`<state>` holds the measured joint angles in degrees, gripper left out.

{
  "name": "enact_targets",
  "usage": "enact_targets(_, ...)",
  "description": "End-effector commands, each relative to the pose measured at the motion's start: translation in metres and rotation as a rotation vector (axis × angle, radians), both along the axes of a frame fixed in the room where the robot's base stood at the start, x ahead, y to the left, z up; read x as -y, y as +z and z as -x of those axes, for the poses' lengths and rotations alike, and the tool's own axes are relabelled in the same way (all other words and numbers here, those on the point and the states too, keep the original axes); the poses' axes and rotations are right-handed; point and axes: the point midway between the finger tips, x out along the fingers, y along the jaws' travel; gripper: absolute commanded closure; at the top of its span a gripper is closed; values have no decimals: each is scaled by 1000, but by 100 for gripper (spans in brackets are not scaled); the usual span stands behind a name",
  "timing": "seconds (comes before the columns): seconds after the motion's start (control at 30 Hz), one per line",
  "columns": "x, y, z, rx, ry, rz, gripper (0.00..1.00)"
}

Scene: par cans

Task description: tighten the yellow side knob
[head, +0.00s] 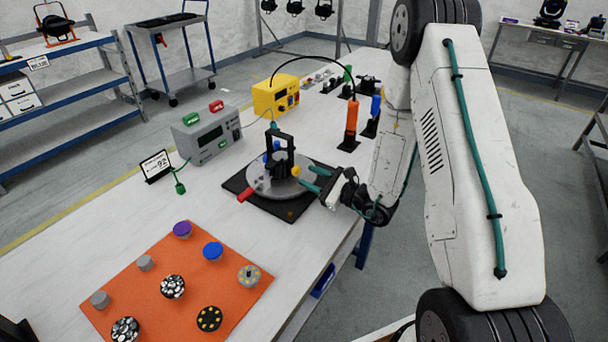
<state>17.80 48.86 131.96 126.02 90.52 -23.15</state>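A yellow side knob (296,171) sits on the right side of a black upright bracket (281,158), low down near the grey round plate (268,187). Blue parts (277,146) show on the bracket's far side, and a red handle (245,194) sticks out at the plate's front left. My gripper (304,175) comes in from the right with two teal fingers. The fingers are spread apart, with their tips just right of the yellow knob. I see no contact with the knob, though the small scale makes the exact gap hard to judge.
An orange mat (190,262) with several knobs and lamp discs lies at the front. A grey meter box (207,135), a small display sign (156,166) and a yellow box (275,97) stand behind. An orange cylinder (351,118) stands upright near my arm.

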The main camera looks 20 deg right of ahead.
Motion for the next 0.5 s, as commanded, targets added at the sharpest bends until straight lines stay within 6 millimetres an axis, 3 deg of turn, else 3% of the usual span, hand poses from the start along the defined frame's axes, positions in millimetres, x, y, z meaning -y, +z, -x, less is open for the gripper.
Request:
enact_targets(0.2,-16,0,-21,1,1,2,63)
enact_targets(0.5,-18,0,-24,0,1,1,63)
